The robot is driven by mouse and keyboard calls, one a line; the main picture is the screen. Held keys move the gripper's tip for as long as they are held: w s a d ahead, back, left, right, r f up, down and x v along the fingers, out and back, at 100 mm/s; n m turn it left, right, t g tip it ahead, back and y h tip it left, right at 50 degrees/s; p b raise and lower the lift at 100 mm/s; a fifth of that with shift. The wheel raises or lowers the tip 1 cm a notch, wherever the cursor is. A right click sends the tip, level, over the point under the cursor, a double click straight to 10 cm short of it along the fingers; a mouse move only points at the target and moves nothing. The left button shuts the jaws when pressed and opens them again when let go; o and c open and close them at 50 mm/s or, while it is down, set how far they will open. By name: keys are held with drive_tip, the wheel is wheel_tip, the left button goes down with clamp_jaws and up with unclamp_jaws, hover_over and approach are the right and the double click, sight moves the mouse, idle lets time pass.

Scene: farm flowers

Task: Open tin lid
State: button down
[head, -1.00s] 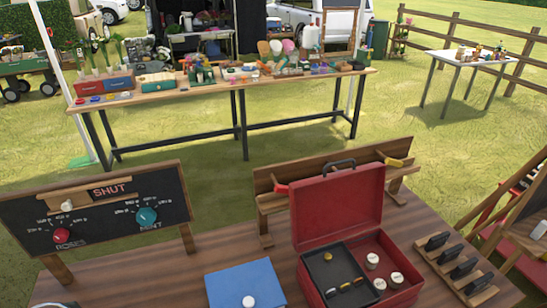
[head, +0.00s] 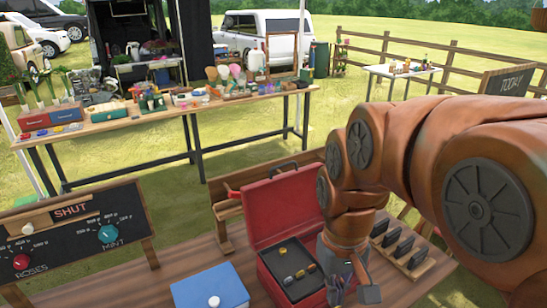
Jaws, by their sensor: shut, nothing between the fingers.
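A red box (head: 282,210) stands on the near wooden table in the head view, its hinged lid raised upright at the back. Inside its left part is a dark tray (head: 275,272) with several small yellow and grey pieces. A flat blue box or lid (head: 207,284) with a white knob (head: 214,301) lies left of the red box; I see no gap at its top, and its near side is cut off by the frame. My gripper (head: 352,290) is shut and empty, pointing down over the right part of the red box, and hides that part.
A dark panel (head: 75,235) with dials and a "SHUT" sign stands at left. A wooden rack with black pieces (head: 405,245) is right of my gripper. A low wooden board stands behind the red box.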

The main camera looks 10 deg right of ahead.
drive_tip(key=w+r+n+t+p, duration=0.1)
drive_tip(key=w+r, duration=0.3)
drive_tip(key=w, duration=1.1)
drive_tip(key=w+r+n+t+p, duration=0.15)
drive_tip(key=w+r, duration=0.25)
drive_tip(key=w, duration=1)
drive_tip(key=w+r+n+t, duration=0.1)
drive_tip(key=w+r, duration=0.3)
drive_tip(key=w, duration=1.1)
wheel_tip(320, 180, down, 9)
drive_tip(key=s+p, duration=0.1)
drive_tip(key=p, duration=0.2)
drive_tip(key=shift+s+y, duration=0.2)
drive_tip(key=shift+y, duration=0.2)
drive_tip(key=shift+d+t, duration=0.15)
drive_tip(key=shift+t, duration=0.1)
drive_tip(key=shift+b, duration=0.3)
